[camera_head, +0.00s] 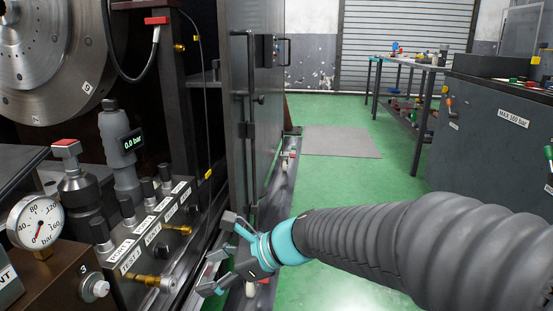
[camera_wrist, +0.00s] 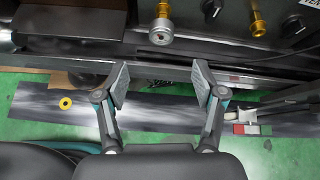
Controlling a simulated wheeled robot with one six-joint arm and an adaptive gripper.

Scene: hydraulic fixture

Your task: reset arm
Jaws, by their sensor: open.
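My arm reaches in from the right of the head view, wrapped in a grey ribbed sleeve with a teal wrist. My gripper (camera_head: 222,258) is at its end, low in front of the hydraulic fixture's valve block (camera_head: 150,250). In the wrist view my gripper (camera_wrist: 163,88) has its two grey finger pads well apart, with nothing between them. A silver round fitting (camera_wrist: 161,33) and a brass fitting (camera_wrist: 257,24) sit on the fixture's face beyond the fingertips. The gripper appears apart from the fixture.
A pressure gauge (camera_head: 38,222) and a digital display reading 0.0 bar (camera_head: 131,141) are at left. A dark cabinet door (camera_head: 257,120) stands behind the valve block. A grey cabinet (camera_head: 495,135) and a workbench (camera_head: 412,64) are at right.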

